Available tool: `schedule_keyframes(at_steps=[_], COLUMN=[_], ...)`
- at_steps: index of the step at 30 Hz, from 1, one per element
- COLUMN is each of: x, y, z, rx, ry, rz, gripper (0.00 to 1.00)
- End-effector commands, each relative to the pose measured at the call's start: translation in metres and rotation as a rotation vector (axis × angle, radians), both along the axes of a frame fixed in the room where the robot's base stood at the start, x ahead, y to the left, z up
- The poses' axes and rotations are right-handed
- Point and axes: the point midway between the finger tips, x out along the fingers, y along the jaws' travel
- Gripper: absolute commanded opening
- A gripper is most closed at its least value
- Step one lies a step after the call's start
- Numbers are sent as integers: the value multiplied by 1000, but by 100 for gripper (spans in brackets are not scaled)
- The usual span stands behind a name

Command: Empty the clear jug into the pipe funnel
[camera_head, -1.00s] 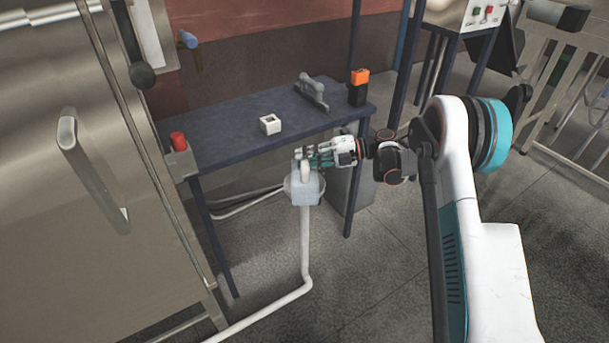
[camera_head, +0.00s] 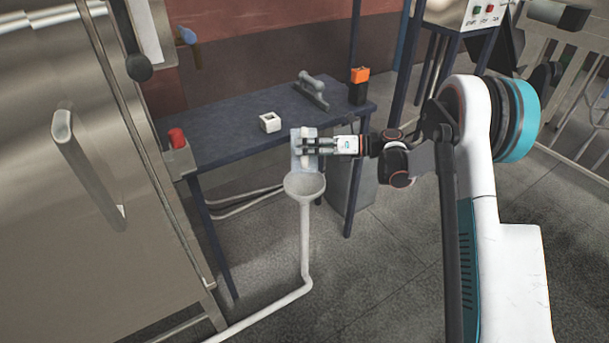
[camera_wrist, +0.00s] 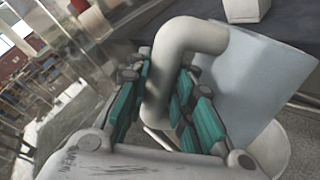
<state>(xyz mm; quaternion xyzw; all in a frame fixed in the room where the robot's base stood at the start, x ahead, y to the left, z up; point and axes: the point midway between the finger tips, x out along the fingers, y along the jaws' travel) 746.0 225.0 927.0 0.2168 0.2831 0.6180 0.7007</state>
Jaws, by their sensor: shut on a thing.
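The clear jug (camera_head: 305,163) is a pale, see-through vessel held above and just behind the pipe funnel in the head view. My gripper (camera_head: 312,147) comes in from the right and is shut on its handle. In the wrist view the teal fingers of my gripper (camera_wrist: 170,105) sit on both sides of the thick grey handle (camera_wrist: 165,70), and the jug's body (camera_wrist: 250,80) is to the right. The pipe funnel (camera_head: 305,187) is a round, light grey bowl on a pipe. It looks empty from here. Whether the jug holds anything cannot be told.
A dark blue table (camera_head: 235,125) stands behind the funnel with a white square piece (camera_head: 270,122), a grey tool (camera_head: 312,88) and an orange-and-black object (camera_head: 359,87). A steel cabinet (camera_head: 70,230) fills the left. The pipe (camera_head: 303,250) runs down to the floor.

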Motion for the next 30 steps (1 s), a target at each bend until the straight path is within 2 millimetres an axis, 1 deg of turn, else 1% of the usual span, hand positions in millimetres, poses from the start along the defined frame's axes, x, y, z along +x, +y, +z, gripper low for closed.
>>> schedule_keyframes(at_steps=[12,16,21,30], x=[0,0,0,0], y=[0,0,0,0], z=[19,26,28,28], rx=[38,48,51,52], ry=[-527,-663,-731,-729], rz=[-1,-2,0,0], gripper=[0,0,0,0])
